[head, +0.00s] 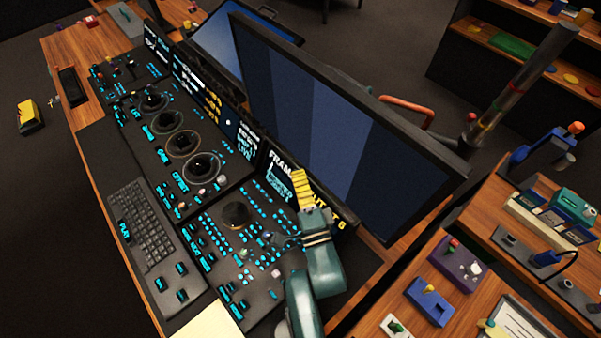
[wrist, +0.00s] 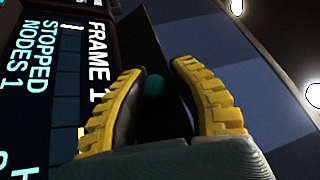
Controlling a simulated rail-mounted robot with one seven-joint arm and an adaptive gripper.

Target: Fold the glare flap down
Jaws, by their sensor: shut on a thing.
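The glare flap looks to be the dark, thin panel (wrist: 166,42) standing between the display strip and the big monitor in the wrist view. A small teal knob (wrist: 153,85) sits at it, between the yellow fingers of my gripper (wrist: 160,68). The fingers are spread to either side of the knob and closed on it, though the contact itself is hard to see. In the head view my gripper (head: 298,175) is at the lit "FRAME" display strip (head: 283,160), below the large monitor. My fingers and arm hide the flap there.
The large monitor (head: 330,120) stands close behind my gripper. The control panel (head: 235,214) with a trackball and lit buttons lies in front, with a keyboard (head: 143,225) to its left. Wooden side desks (head: 455,305) with small devices are on the right.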

